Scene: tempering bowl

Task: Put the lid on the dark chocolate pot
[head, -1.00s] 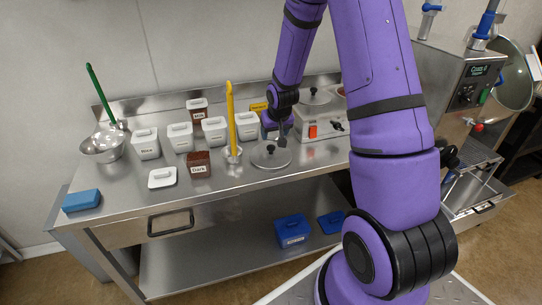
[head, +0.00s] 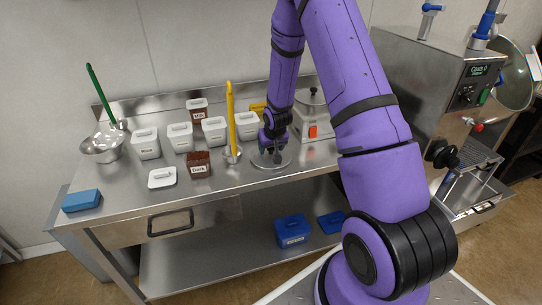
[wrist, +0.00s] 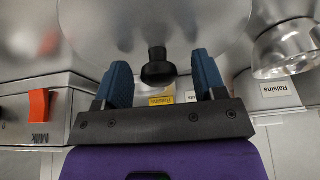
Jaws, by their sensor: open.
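A round metal lid (head: 285,163) with a black knob lies on the counter, and fills the top of the wrist view (wrist: 210,25). My gripper (head: 271,150) is open and pointed down over the lid. In the wrist view, the black knob (wrist: 158,72) sits between the two blue fingers with a gap on each side. In the head view, a pot with a knobbed metal lid (head: 312,97) stands on the warming unit (head: 318,126). My arm hides the area beside it, and the dark chocolate pot cannot be made out now.
A brown tub labelled Dark (head: 199,166) and a white tub lid (head: 162,178) lie left of the lid. A yellow-handled ladle (head: 231,120) stands close on its left. Several white tubs (head: 180,137) line the back.

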